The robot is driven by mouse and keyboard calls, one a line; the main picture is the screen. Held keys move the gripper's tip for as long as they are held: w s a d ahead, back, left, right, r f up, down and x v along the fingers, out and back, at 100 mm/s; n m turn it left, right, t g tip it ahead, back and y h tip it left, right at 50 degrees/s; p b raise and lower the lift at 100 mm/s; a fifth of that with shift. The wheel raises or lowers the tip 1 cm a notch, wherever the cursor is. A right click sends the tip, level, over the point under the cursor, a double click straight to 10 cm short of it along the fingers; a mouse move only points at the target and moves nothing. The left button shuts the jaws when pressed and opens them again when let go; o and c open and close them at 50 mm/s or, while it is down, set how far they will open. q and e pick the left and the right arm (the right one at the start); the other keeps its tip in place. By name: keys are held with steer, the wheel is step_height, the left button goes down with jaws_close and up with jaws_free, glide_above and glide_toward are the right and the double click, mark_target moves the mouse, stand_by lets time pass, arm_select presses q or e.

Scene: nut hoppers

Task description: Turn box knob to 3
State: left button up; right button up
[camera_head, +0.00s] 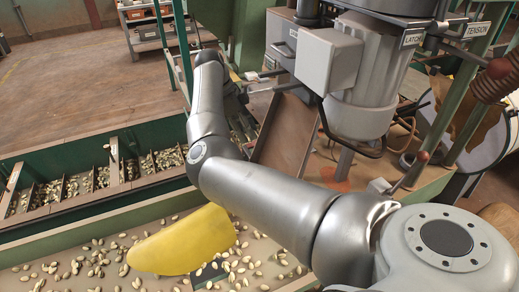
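A light grey box (328,61) is fixed to the left side of a large grey motor housing (372,85). I cannot make out the knob or its number; the face of the box that shows is plain. My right arm comes in from the lower right, bends at the elbow and reaches up to the left of the box. My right gripper (268,82) is small and partly hidden by my arm, just left of and below the box. I cannot tell whether its fingers are open, or whether they touch anything. My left gripper is out of view.
Green troughs (75,152) with dividers and scattered nuts run along the left. A yellow scoop-shaped piece (182,243) lies over nuts in front. A brown sloping panel (285,135) stands below the box. Open floor lies back left.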

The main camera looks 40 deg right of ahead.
steer(key=b+x, duration=0.1)
steer(key=x, duration=0.8)
steer(key=shift+x, duration=0.75)
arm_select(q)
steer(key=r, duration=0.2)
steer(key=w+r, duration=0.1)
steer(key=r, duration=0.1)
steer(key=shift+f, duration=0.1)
arm_select(e)
jaws_close()
